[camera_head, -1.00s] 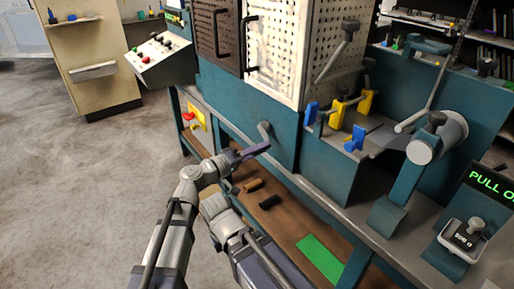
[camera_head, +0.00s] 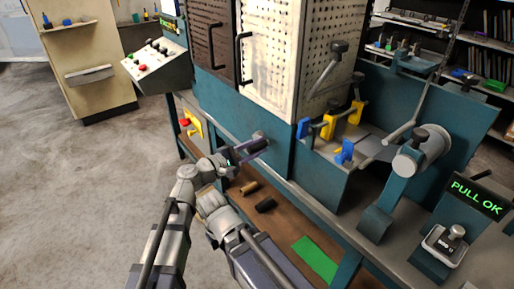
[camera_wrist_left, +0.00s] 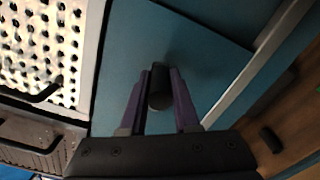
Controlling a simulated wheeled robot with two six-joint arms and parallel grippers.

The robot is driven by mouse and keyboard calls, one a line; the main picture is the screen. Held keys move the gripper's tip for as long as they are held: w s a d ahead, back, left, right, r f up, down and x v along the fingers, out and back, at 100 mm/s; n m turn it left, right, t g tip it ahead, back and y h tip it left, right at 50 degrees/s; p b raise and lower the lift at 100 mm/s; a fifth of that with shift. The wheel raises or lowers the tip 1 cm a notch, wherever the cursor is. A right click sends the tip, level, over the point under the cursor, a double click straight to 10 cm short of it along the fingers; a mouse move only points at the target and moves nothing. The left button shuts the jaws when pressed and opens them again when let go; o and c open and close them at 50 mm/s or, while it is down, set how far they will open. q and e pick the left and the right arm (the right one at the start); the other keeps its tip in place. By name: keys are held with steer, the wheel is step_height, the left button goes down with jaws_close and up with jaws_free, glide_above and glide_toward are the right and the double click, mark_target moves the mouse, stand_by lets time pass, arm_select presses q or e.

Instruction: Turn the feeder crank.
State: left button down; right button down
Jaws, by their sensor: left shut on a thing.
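The feeder crank (camera_head: 258,138) is a small grey crank on the teal front panel of the machine, below the perforated doors. My left gripper (camera_head: 246,150) is at the crank, and its purple fingers cover part of it. In the left wrist view, the fingers (camera_wrist_left: 160,88) are shut on both sides of the crank's dark round handle (camera_wrist_left: 159,92), which points toward the camera. The rest of the crank is hidden behind the handle and fingers. My right gripper is not in view.
A red knob on a yellow plate (camera_head: 190,122) is at left. A display (camera_head: 477,196) reads "PULL OK". Open floor lies left.

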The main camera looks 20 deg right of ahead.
arm_select(q)
steer(key=r+n+p, duration=0.1)
steer(key=n, duration=0.1)
steer(key=w+r+n, duration=0.1)
steer(key=n, duration=0.1)
steer(key=shift+w+a+r+p, duration=0.1)
steer(key=shift+a+p, duration=0.1)
steer(key=shift+p, duration=0.2)
steer(key=shift+w+a+r+n+p, duration=0.1)
steer(key=shift+w+r+n+p, duration=0.15)
steer(key=shift+n, duration=0.5)
steer(key=shift+w+a+r+n+p, duration=0.1)
steer(key=shift+w+r+n+p, duration=0.1)
steer(key=shift+n, duration=0.5)
steer(key=shift+w+a+r+n+p, duration=0.15)
steer(key=shift+w+n, duration=0.1)
steer(key=shift+n, duration=0.5)
steer(key=c, duration=0.7)
jaws_free()
steer(key=shift+o, duration=0.2)
steer(key=v, duration=0.7)
steer(key=shift+s+a, duration=0.15)
steer(key=shift+a, duration=0.15)
